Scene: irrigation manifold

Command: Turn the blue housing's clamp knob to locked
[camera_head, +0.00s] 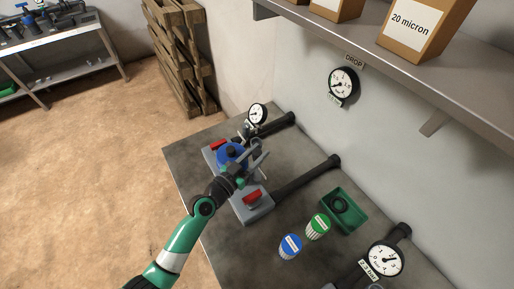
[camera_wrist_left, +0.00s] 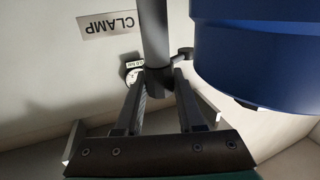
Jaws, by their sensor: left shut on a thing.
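The blue housing (camera_head: 231,156) stands on a grey mount on the bench in the head view. In the left wrist view, the blue housing (camera_wrist_left: 265,50) fills the upper right, seen close up. In the head view, my left gripper (camera_head: 254,166) is just right of the housing and hides the knob there. I cannot read the knob's position. My right gripper is out of view.
A grey block with a red part (camera_head: 252,197) sits in front of the housing. Blue-topped (camera_head: 290,245) and green-topped (camera_head: 318,226) cartridges and a green tray (camera_head: 344,211) stand to the right. A gauge (camera_head: 257,114) is behind; a shelf (camera_head: 380,50) overhangs the wall.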

